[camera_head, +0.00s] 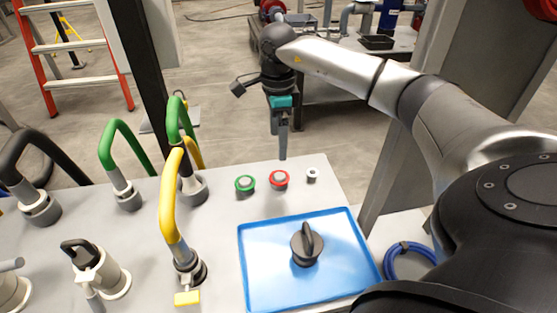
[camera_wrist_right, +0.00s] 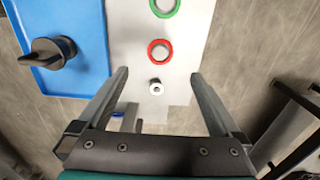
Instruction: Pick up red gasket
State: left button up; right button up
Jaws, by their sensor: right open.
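The red gasket (camera_head: 271,181) is a ring on the pale table near its back edge, around a grey round piece. In the right wrist view the red gasket (camera_wrist_right: 150,52) lies beyond my fingertips, between a green ring and a small white ring. My right gripper (camera_head: 282,156) hangs fingers down beyond the table's back edge, above and behind the red gasket. Its fingers (camera_wrist_right: 160,76) are spread apart with nothing between them, not touching the gasket. My left gripper is not in view.
The green ring (camera_head: 238,186) is left of the gasket, the small white ring (camera_head: 312,176) right of it. A blue tray (camera_head: 258,295) holding a black-handled piece (camera_head: 306,245) lies in front. Yellow (camera_head: 168,205) and green (camera_head: 116,150) handled hoses stand on the left. A blue coil (camera_head: 392,262) lies right.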

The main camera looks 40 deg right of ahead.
jog(key=b, duration=0.1)
send_over(278, 176)
notch_tip(278, 176, down, 5)
jog(key=shift+r, duration=0.1)
jog(key=shift+f+b, duration=0.55)
jog(key=shift+f, duration=0.65)
notch_tip(278, 176, down, 3)
jog(key=shift+r+b, duration=0.2)
jog(key=shift+b, duration=0.35)
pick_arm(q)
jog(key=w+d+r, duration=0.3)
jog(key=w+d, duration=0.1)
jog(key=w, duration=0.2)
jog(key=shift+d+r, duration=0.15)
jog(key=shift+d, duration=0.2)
pick_arm(e)
jog(key=shift+f, duration=0.65)
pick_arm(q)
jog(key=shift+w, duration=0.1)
pick_arm(e)
jog(key=shift+f, duration=0.25)
jog(key=c, duration=0.9)
